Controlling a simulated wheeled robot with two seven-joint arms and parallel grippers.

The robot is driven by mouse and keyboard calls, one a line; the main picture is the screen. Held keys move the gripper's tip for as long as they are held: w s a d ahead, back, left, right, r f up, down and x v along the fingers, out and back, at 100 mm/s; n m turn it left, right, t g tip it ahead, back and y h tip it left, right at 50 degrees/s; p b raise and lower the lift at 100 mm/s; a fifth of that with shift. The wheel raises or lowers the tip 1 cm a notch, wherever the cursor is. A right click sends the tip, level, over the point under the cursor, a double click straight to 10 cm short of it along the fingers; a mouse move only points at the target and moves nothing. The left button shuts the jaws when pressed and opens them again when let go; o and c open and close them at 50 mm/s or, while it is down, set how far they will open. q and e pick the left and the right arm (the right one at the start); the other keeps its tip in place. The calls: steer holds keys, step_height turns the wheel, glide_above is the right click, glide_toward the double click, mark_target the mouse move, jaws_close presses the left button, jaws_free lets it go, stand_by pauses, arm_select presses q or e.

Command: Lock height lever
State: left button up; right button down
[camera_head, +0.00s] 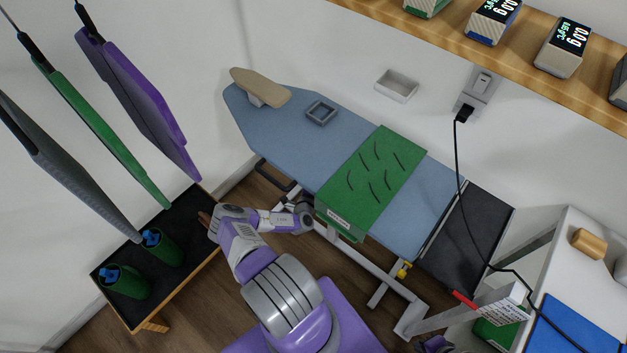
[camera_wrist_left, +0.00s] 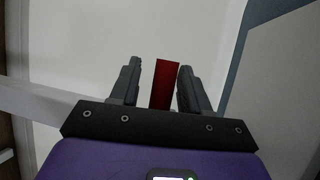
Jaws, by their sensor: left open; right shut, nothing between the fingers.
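The blue ironing board (camera_head: 285,125) stands in the middle of the head view, with metal legs below it. My left arm reaches to the board's near edge, and its gripper is mostly hidden there. In the left wrist view my left gripper (camera_wrist_left: 155,90) is open. A red lever (camera_wrist_left: 164,85) shows between its two dark fingers, with gaps on both sides. I cannot see this lever under the board in the head view. My right gripper (camera_head: 433,344) shows only partly at the bottom edge of the head view, shut and empty.
A green cloth (camera_head: 372,170) lies over the board. A low black table (camera_head: 185,250) with green cups stands at the left, under hanging boards (camera_head: 140,85). A black cable (camera_head: 459,190) hangs at the right. A white unit (camera_head: 570,250) stands at the lower right.

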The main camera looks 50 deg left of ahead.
arm_select(q)
steer(key=p+v, duration=0.2)
steer(key=v, duration=0.5)
steer(key=shift+s, duration=0.2)
steer(key=shift+d, duration=0.15)
